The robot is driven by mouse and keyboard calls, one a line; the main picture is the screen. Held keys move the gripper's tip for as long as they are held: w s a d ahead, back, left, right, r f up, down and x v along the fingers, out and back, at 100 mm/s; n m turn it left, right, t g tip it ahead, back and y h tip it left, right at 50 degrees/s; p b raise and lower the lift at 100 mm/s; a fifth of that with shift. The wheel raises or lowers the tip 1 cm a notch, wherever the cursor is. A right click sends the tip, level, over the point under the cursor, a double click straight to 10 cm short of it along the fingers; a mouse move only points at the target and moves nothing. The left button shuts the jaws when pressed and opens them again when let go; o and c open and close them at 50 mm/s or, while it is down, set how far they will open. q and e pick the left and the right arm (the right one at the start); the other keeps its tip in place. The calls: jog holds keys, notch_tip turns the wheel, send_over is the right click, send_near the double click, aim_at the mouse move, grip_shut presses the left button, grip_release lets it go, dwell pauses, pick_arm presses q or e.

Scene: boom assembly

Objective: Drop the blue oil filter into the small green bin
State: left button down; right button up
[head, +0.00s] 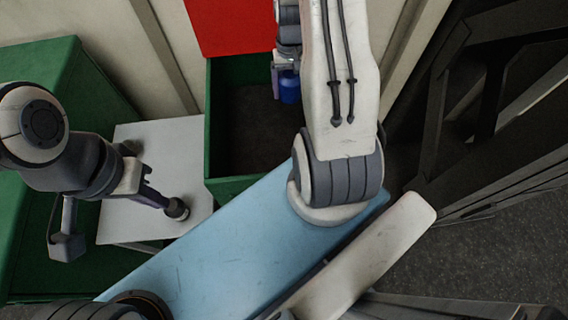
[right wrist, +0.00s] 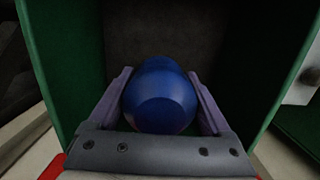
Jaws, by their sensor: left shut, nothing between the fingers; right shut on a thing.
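The blue oil filter (head: 290,90) is held by my right gripper (head: 287,70) at the back of the green bin (head: 228,186), over its dark opening. In the right wrist view, the filter (right wrist: 160,95) sits between the two purple-grey fingers of my right gripper (right wrist: 160,100), with the green bin walls (right wrist: 60,60) on both sides. The bin floor looks dark and empty where visible; my right arm hides the bin's right part in the head view. My left gripper (head: 160,199) is shut and empty above the white table, apart from the bin.
A red panel (head: 232,25) stands behind the bin. A white table (head: 160,228) lies to its left, beside a larger green box (head: 50,70). A blue board (head: 225,255) lies in front. Dark metal framing (head: 480,110) is at right.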

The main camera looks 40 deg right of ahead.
aim_at(290, 72)
notch_tip(290, 72, down, 2)
jog(key=shift+f+b, duration=0.25)
jog(key=shift+b, duration=0.4)
jog(key=o, duration=1.5)
jog(key=shift+r, duration=0.15)
jog(key=shift+r, duration=0.3)
jog(key=r+b, duration=0.1)
jog(key=r, duration=0.4)
jog(key=w+r+b, duration=0.1)
jog(key=r, duration=0.2)
jog(key=shift+d+r+b, duration=0.25)
jog(key=shift+d+b, duration=0.05)
jog(key=shift+d, duration=0.05)
jog(key=shift+r, duration=0.6)
